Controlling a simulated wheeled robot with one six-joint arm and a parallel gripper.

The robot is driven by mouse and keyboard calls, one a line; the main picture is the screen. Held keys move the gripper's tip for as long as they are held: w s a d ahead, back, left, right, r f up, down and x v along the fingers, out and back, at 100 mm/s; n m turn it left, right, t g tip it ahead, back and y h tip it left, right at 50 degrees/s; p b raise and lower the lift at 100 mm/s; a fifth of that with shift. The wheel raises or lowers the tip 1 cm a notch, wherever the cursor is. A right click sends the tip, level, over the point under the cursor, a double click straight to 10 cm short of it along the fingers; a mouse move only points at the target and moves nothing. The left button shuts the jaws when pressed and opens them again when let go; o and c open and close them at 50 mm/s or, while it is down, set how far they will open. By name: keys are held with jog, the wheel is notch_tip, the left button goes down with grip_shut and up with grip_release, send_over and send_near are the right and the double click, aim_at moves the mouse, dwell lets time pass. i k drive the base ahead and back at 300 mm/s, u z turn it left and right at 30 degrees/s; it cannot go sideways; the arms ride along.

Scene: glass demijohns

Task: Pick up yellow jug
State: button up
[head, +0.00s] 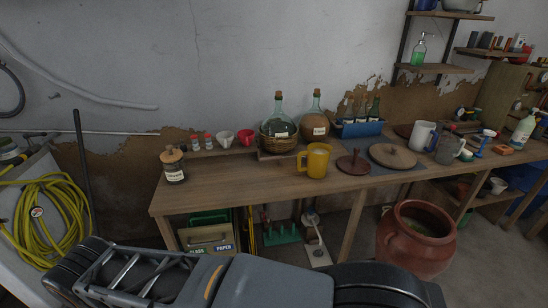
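The yellow jug (318,160) stands upright on the wooden table (222,186), near its front edge and around the middle of the picture. Its handle is on its left side. Nothing touches its body that I can see. My gripper is not in view. Part of my own body fills the bottom of the picture, well in front of the table.
Behind the jug stand a demijohn in a wicker basket (277,142) and another demijohn (315,124). A dark round lid (353,166) lies right of the jug. A corked jar (174,167) stands far left. A terracotta pot (415,245) stands on the floor at right.

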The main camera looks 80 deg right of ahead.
aim_at(317, 156)
jog(key=i, duration=1)
jog(key=z, duration=3.25)
jog(key=i, duration=1)
